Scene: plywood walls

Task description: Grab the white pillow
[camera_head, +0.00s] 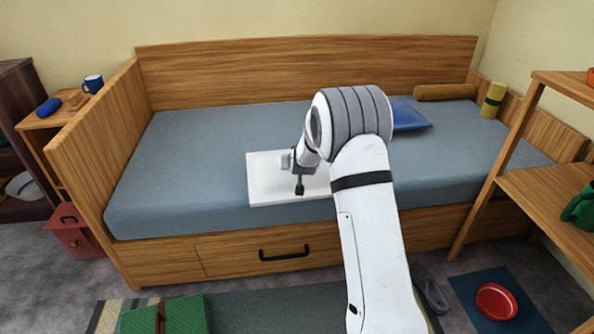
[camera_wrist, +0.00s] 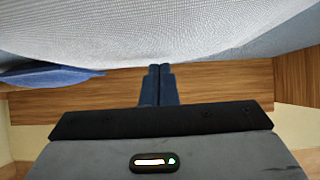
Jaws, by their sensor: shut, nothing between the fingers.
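The white pillow (camera_head: 266,184) lies flat on the grey-blue mattress near the front edge of the bed, left of my arm in the head view. My arm hides its right part. My gripper (camera_head: 299,189) is above the pillow, pointing down; whether it touches cannot be told. In the wrist view my gripper's dark fingers (camera_wrist: 160,72) are together with nothing between them. A pale woven surface (camera_wrist: 160,35) fills the top of that view, close to the fingertips; I cannot tell for sure whether it is pillow or mattress.
A blue cushion (camera_head: 410,117) lies behind my arm; it also shows in the wrist view (camera_wrist: 45,77). A brown bolster (camera_head: 445,92) and yellow roll (camera_head: 492,100) are at the right end. The mattress (camera_head: 180,160) is clear at left. A wooden shelf (camera_head: 560,185) stands right.

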